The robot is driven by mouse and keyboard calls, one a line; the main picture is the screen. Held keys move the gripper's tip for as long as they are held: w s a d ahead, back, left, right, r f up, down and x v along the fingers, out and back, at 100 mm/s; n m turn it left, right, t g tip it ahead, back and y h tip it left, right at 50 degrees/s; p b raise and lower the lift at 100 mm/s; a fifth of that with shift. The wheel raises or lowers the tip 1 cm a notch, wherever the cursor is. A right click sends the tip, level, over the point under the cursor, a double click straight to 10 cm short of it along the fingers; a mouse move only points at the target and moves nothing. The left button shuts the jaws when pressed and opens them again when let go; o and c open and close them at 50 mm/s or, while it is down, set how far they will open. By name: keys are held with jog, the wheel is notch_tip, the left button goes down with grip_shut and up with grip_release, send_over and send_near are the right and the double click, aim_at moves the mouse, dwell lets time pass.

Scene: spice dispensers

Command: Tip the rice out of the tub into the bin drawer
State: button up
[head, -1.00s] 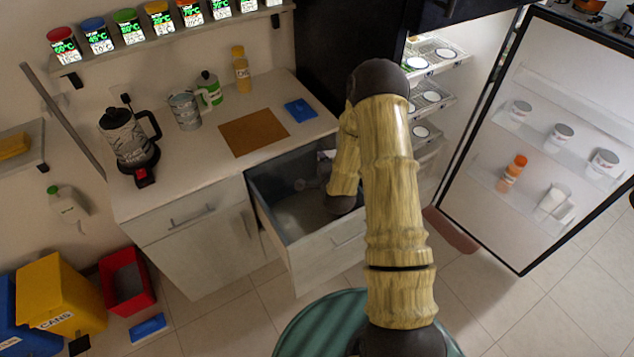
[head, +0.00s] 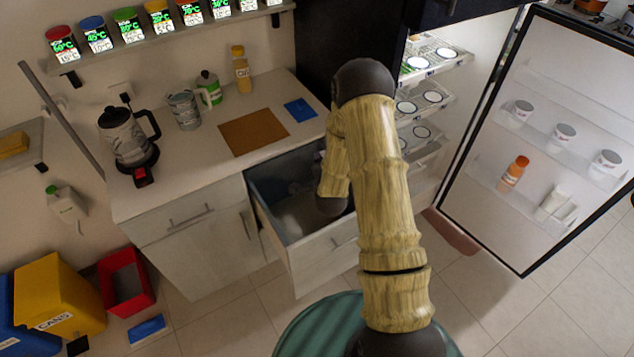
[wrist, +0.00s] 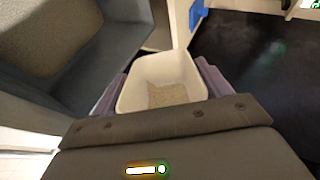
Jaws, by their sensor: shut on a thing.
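In the wrist view a white tub (wrist: 145,75) sits between the two grey-purple fingers of my gripper (wrist: 160,84), which is shut on it. Tan grains of rice (wrist: 167,95) lie in the bottom of the tub. The bin drawer (head: 325,254) is pulled open below the counter in the head view. Its grey wall (wrist: 112,45) shows to the left of the tub in the wrist view. My gripper is over the drawer's back right part in the head view, mostly hidden by my arm. The tub cannot be made out there.
The counter (head: 190,150) carries a kettle (head: 126,140), a brown board (head: 253,133) and a blue item (head: 300,110). The fridge door (head: 545,150) stands open at the right. Yellow (head: 60,295) and red (head: 125,283) bins stand at lower left.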

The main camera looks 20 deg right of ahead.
jog(key=shift+w+a, duration=0.2)
jog(key=shift+a, duration=0.3)
jog(key=shift+s+a+f+n+h+b, duration=0.1)
jog(key=shift+s+a+n+h+b, duration=0.05)
jog(key=shift+a+n+h+b, duration=0.55)
jog(key=shift+d, duration=0.25)
